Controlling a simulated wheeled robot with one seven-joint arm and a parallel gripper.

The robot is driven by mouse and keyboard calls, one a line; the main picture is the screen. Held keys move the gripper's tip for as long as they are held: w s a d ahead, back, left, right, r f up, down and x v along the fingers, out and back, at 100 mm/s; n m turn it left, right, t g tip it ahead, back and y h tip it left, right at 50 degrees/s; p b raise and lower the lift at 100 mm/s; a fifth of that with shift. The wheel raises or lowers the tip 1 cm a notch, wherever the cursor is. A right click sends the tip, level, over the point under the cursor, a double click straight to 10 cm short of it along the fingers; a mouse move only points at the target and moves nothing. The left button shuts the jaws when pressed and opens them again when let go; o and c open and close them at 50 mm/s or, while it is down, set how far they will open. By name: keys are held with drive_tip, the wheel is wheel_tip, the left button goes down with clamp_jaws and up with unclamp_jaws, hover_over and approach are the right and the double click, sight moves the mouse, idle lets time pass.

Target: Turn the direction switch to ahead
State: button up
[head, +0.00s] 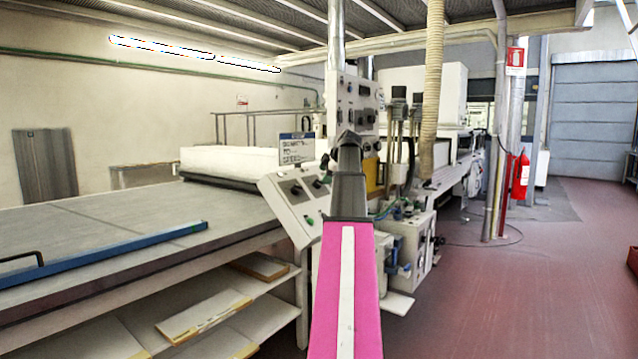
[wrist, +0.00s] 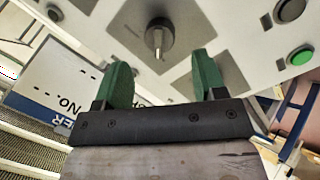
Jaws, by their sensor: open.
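The control panel (head: 285,205) is a tilted light-grey box at the end of the long table in the head view. In the wrist view a dark round rotary switch (wrist: 159,40) with a pale pointer sits on the panel face, on a grey diamond-shaped plate. My gripper (wrist: 163,75) has two green fingers, open and empty, one to each side below the switch. The fingertips are apart from the knob, which lies beyond the gap between them. In the head view my arm covers part of the panel and hides the gripper. The switch's position labels cannot be read.
A green button (wrist: 300,56) and a dark button (wrist: 290,10) sit right of the switch. A white sign (head: 296,148) stands above the panel. The long table (head: 100,240) fills the left. A fire extinguisher (head: 520,178) stands at right, with open red floor (head: 540,270) before it.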

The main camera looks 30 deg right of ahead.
sight(318, 183)
drive_tip(key=shift+x, duration=2.6)
drive_tip(key=c, duration=0.9)
